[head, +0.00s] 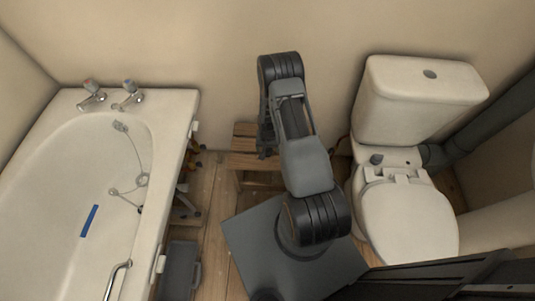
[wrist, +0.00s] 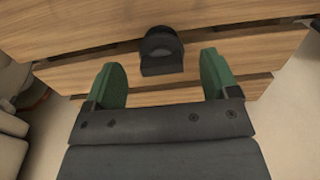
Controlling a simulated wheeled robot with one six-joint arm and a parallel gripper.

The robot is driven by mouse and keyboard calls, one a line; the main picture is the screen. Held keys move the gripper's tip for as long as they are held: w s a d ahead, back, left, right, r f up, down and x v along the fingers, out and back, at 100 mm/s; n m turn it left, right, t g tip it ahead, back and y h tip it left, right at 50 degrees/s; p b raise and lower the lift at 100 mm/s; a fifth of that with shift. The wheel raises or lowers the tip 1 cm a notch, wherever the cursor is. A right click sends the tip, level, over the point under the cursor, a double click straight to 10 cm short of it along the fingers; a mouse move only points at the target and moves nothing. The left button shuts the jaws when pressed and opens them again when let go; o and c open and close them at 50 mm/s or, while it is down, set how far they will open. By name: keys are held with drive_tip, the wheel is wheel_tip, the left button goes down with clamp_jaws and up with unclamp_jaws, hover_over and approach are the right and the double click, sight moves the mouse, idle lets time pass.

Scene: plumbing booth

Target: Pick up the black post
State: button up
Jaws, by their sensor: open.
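The black post (wrist: 161,52) is a short dark piece with a rounded end, on the wooden slats of a small stool (wrist: 85,55) in the wrist view. My gripper (wrist: 162,76) is open, with a green finger on either side. The post shows in the gap between the fingers, a little beyond their tips, and I see no contact. In the head view my arm reaches over the wooden stool (head: 245,160), and I cannot make out the post there; the arm may hide it.
A white bathtub (head: 150,215) with taps stands at the left, with a blue strip (head: 89,221) inside. A toilet (head: 410,220) stands close at the right, with a small dark object (head: 376,160) at its back. A grey toolbox (head: 181,268) lies beside the tub.

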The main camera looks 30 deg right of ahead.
sight(267, 150)
drive_tip(key=shift+w+f+b, duration=0.1)
drive_tip(key=shift+f+b, duration=0.2)
drive_tip(key=shift+f, duration=1.4)
drive_tip(key=c, duration=1)
drive_tip(key=shift+r, duration=0.15)
